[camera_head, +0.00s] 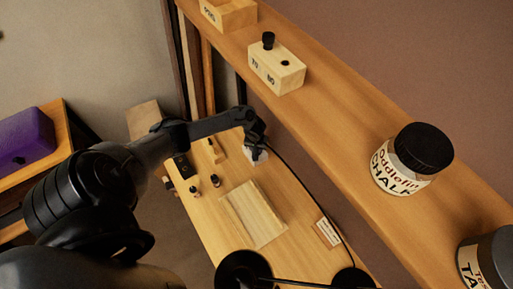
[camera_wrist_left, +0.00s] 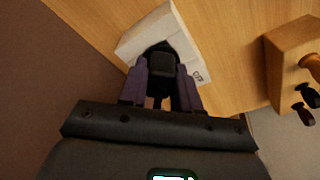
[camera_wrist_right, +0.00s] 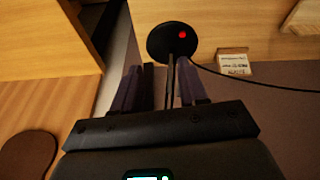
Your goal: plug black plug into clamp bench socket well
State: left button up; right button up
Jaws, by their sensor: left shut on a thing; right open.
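In the left wrist view, my left gripper (camera_wrist_left: 160,85) is shut on the black plug (camera_wrist_left: 162,62), with a finger on each side of it. The plug lies over the recess of a white socket block (camera_wrist_left: 150,30), whose walls show beyond and beside it. How deep it sits is hidden. In the head view, my left gripper (camera_head: 255,140) is over the white block (camera_head: 257,156) at the bench's far end. My right gripper (camera_wrist_right: 163,88) is open, seen only in the right wrist view. A thin dark rod stands between its fingers, below a black disc (camera_wrist_right: 172,42) with a red light.
A shelf (camera_head: 340,125) crosses the head view above the bench, bearing a chalk jar (camera_head: 405,165) and a wooden block (camera_head: 277,70). A pale board (camera_head: 252,213), a small label card (camera_head: 327,232) and small dark pegs lie on the bench. A black cable runs along its right side.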

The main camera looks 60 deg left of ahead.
pick_arm(q)
jog(key=shift+f, duration=0.15)
jog(key=o, duration=1.1)
jog(key=shift+c, duration=0.2)
jog(key=r+p, duration=0.1)
jog(key=r, duration=0.2)
jog(key=r+p, duration=0.1)
jog(key=r, duration=0.2)
jog(key=d+r+p, duration=0.1)
jog(key=r, duration=0.2)
jog(key=shift+s, duration=0.4)
jog(key=shift+s+d+r, duration=0.1)
jog(key=shift+r, duration=0.8)
